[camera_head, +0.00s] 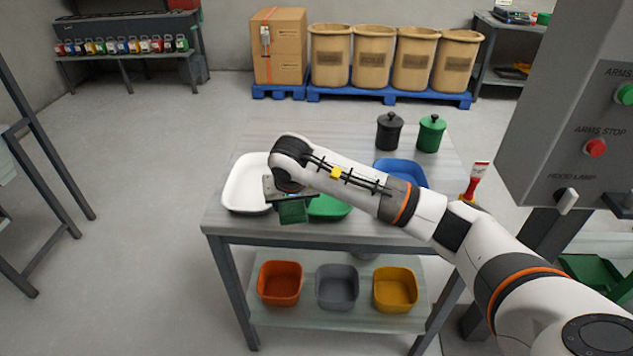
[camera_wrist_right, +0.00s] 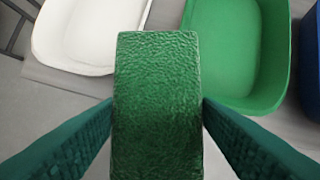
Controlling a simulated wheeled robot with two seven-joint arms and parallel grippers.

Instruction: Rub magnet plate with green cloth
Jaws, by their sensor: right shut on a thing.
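My right gripper (camera_head: 288,200) is over the front of the table, between the white tray and the green tray. In the right wrist view its two dark teal fingers (camera_wrist_right: 158,125) are shut on the green cloth (camera_wrist_right: 156,85), a thick, leathery-textured green block. The cloth also shows in the head view (camera_head: 294,213), hanging below the gripper. I cannot make out a magnet plate in either view. My left gripper is not in view.
The table holds a white tray (camera_head: 235,190), a green tray (camera_head: 335,207), a blue tray (camera_head: 408,168) and black (camera_head: 389,132) and green (camera_head: 430,133) lidded jars. Orange, grey and yellow bins stand on the lower shelf (camera_head: 315,318). A grey control panel (camera_head: 560,130) stands at right.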

